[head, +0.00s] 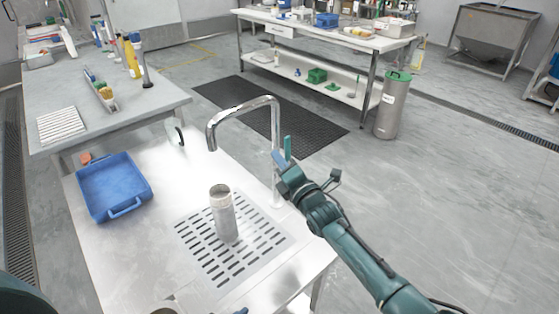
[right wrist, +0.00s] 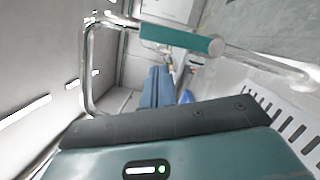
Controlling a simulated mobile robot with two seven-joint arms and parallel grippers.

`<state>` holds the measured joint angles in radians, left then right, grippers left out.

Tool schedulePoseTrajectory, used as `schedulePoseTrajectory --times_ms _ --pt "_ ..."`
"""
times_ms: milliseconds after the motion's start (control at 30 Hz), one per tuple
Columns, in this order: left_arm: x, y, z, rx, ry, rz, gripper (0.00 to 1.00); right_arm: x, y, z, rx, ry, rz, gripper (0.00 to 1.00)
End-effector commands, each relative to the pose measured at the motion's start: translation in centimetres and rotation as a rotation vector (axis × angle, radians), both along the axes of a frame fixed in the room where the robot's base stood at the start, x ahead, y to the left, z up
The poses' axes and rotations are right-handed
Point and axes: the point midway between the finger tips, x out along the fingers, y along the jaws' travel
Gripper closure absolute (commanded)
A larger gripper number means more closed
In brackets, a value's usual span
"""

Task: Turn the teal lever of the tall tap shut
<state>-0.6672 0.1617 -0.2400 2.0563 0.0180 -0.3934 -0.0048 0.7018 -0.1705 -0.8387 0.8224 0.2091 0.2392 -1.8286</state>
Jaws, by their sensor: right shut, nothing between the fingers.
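The tall chrome tap (head: 275,125) rises from the steel counter and arches left; its spout end hangs near a grey metal cylinder (head: 224,212) on the slotted drain. Its teal lever (head: 287,147) points up beside the tap's upright. In the right wrist view the lever (right wrist: 180,38) crosses above my fingers, and the tap's bent pipe (right wrist: 87,65) shows at left. My right gripper (head: 279,158) is shut and empty, close beside the lever and the upright; I cannot tell if it touches. It also shows in the right wrist view (right wrist: 157,80). My left gripper is not visible.
A blue tray (head: 82,190) lies at the counter's left. The slotted drain (head: 262,247) surrounds the cylinder's base. A grey table (head: 130,108) with bottles stands behind left. A dark floor mat (head: 310,135) lies beyond the tap. The floor right of my arm is clear.

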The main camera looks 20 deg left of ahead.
Motion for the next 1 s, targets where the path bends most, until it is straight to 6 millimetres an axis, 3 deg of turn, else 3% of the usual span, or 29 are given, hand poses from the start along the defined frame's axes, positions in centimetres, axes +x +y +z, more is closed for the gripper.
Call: schedulePoseTrajectory --times_ms 367,1000 --pt "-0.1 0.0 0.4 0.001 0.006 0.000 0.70 -1.5 -1.6 -0.2 0.001 0.002 -0.001 1.00" --pt "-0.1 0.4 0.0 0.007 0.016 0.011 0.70 -8.9 -8.6 -1.4 -0.001 0.001 0.000 1.00"
